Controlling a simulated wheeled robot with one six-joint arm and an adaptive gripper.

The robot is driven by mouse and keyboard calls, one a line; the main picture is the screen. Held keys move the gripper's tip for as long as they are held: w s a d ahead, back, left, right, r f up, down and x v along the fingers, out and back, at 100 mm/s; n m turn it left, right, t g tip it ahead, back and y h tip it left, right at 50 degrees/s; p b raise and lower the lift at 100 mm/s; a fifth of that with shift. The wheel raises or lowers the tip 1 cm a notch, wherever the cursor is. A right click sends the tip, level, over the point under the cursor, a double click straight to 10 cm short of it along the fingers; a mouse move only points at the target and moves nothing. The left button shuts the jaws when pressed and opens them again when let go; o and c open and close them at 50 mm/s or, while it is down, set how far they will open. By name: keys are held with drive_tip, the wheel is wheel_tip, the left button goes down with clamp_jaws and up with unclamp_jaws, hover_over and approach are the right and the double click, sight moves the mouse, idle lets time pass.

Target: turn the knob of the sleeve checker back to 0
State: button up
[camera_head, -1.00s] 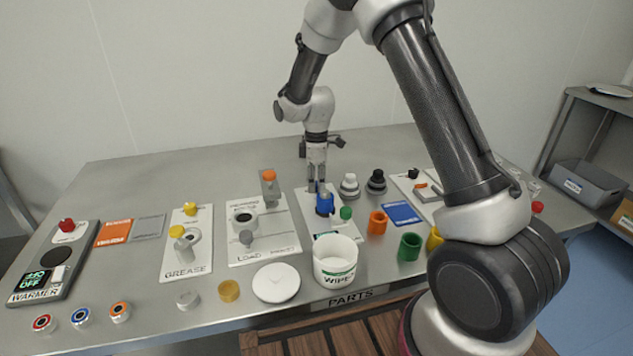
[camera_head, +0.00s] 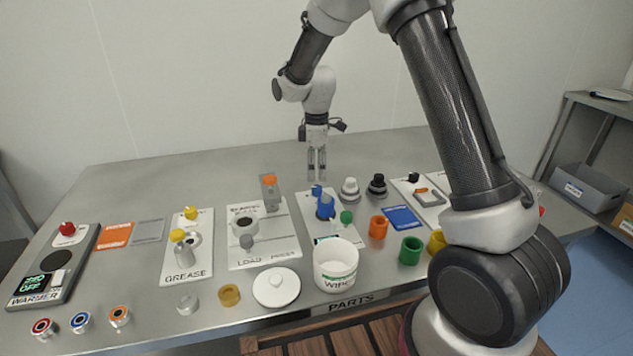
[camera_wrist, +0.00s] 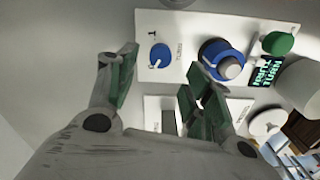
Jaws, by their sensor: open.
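The sleeve checker is a white plate (camera_wrist: 190,24) with a small blue knob (camera_wrist: 160,56) marked TURN, a larger blue fixture (camera_wrist: 216,50) with a grey top, a green button (camera_wrist: 278,43) and a lit display (camera_wrist: 264,71) with text too blurred to read surely. The knob has a pale pointer mark toward the lower left in the wrist view. In the head view the knob (camera_head: 317,190) sits at the plate's back, behind the blue fixture (camera_head: 325,207). My gripper (camera_head: 317,178) points down just above the knob, fingers apart and empty. The wrist view shows its green pads (camera_wrist: 163,88) apart.
A white wipes tub (camera_head: 335,265) stands in front of the plate. Grey-and-white (camera_head: 350,190) and black (camera_head: 376,186) knobbed parts stand close on the right. The press plate (camera_head: 262,255) is on the left. The bench behind is clear.

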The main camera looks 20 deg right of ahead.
sight(317, 187)
wheel_tip(317, 187, up, 6)
drive_tip(key=shift+f, duration=0.1)
idle(0.4)
